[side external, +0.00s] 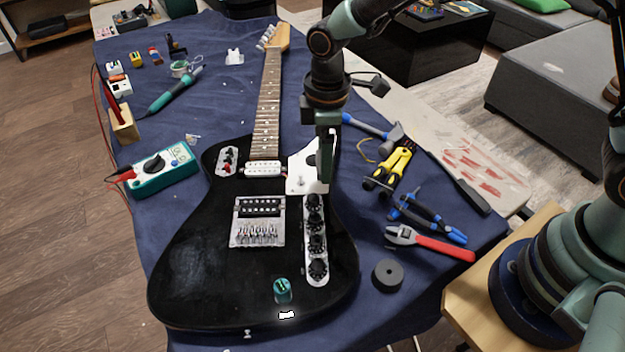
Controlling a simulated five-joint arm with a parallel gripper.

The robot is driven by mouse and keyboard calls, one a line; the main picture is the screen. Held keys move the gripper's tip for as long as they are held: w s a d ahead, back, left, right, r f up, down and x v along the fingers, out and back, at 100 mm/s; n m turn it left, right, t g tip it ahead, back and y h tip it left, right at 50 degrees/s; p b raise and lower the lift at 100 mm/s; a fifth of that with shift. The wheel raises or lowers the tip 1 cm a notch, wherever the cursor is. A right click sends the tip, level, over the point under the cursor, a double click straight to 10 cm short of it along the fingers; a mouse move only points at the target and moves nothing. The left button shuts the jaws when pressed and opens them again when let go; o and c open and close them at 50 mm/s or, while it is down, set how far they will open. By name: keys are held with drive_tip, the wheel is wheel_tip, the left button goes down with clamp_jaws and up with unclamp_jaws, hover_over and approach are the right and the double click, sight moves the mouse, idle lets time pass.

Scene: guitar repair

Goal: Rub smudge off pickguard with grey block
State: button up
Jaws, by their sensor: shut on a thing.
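The black electric guitar (190,270) lies face up on the blue cloth, its neck pointing to the back. Its white pickguard (303,168) is on the right of the body, beside the pickups. My gripper (325,178) points down over the right part of the pickguard. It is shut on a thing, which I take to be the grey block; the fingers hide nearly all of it. I cannot tell whether the block touches the pickguard. A small mark shows on the pickguard left of my gripper, but I cannot tell if it is the smudge or a switch.
A control plate with black knobs (316,240) stands up just in front of the pickguard. Pliers, a hammer (375,130) and a red-handled wrench (430,243) lie to the right. A teal multimeter (163,170) and soldering iron (175,90) lie left. A black roll (387,276) sits front right.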

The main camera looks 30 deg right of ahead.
drive_tip(key=shift+r, duration=2.6)
drive_tip(key=shift+a, duration=0.1)
